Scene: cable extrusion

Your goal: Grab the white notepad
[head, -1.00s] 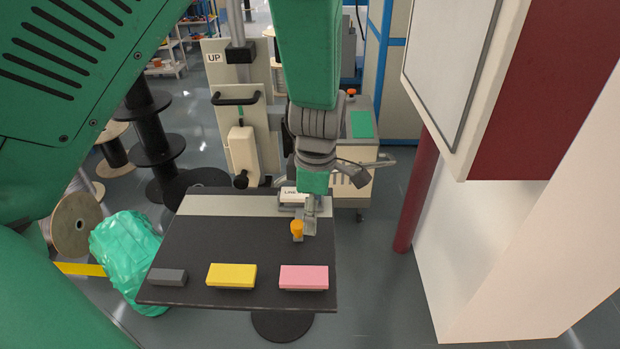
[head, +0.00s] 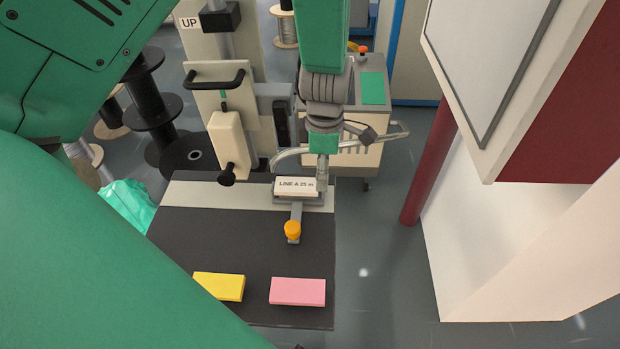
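A small white block, lettered "LINE A 25 m" (head: 296,185), rests on a grey base at the far edge of the dark table (head: 215,235). It is the only white pad-like thing on the table. My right gripper is not in view.
An orange-topped piece (head: 292,230) on a grey strip is just in front of the white block. A yellow block (head: 220,287) and a pink block (head: 298,292) lie near the front edge. A beige machine (head: 228,145) stands behind. My green arm covers the left.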

